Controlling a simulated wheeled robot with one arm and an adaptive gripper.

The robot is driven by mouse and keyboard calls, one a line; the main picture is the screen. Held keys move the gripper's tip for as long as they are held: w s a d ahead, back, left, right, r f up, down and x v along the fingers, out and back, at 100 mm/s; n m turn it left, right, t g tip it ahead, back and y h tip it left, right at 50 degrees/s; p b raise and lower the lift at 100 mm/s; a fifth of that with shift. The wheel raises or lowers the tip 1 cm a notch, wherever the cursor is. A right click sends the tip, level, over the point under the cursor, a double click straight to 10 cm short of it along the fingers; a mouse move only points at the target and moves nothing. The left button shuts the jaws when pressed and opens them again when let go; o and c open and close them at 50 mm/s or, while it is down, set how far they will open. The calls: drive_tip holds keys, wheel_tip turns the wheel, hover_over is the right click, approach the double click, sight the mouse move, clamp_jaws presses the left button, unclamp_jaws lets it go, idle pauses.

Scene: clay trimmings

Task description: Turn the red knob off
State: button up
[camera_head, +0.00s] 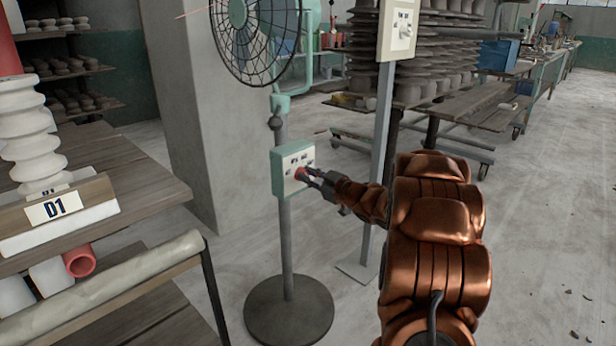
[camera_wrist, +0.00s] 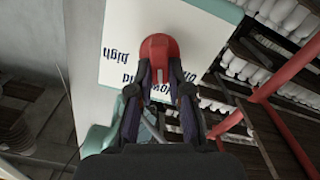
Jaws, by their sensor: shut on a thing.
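The red knob (camera_head: 301,174) sits on the white face of a green control box (camera_head: 280,172) on the stand of a floor fan (camera_head: 256,30). In the wrist view the knob (camera_wrist: 158,60) is at the top middle, with a pale line on it, in front of a white panel (camera_wrist: 118,72). The panel's lettering, including "high", appears upside down. My gripper (camera_head: 311,174) reaches the box from the right. In the wrist view my gripper (camera_wrist: 160,85) has its fingers on either side of the knob, shut on it. The knob's exact setting cannot be read.
A grey post with a switch panel (camera_head: 399,30) stands right of the fan. A wooden rack (camera_head: 130,180) with white ceramic parts is at the left. The fan's round base (camera_head: 289,315) rests on the floor. Open floor (camera_head: 540,220) lies to the right.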

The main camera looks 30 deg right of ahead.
clamp_jaws()
drive_tip(key=shift+a+f+n+b, duration=0.1)
drive_tip(key=shift+n+b, duration=0.75)
drive_tip(key=shift+n, duration=0.6)
drive_tip(key=shift+a+f+n+b, duration=0.15)
drive_tip(key=shift+n+b, duration=0.65)
drive_tip(key=shift+n, duration=0.7)
drive_tip(key=shift+a+f+n+b, duration=0.1)
drive_tip(key=shift+n+b, duration=0.75)
drive_tip(key=shift+n, duration=0.6)
drive_tip(key=shift+r, duration=0.1)
drive_tip(key=o, duration=0.7)
unclamp_jaws()
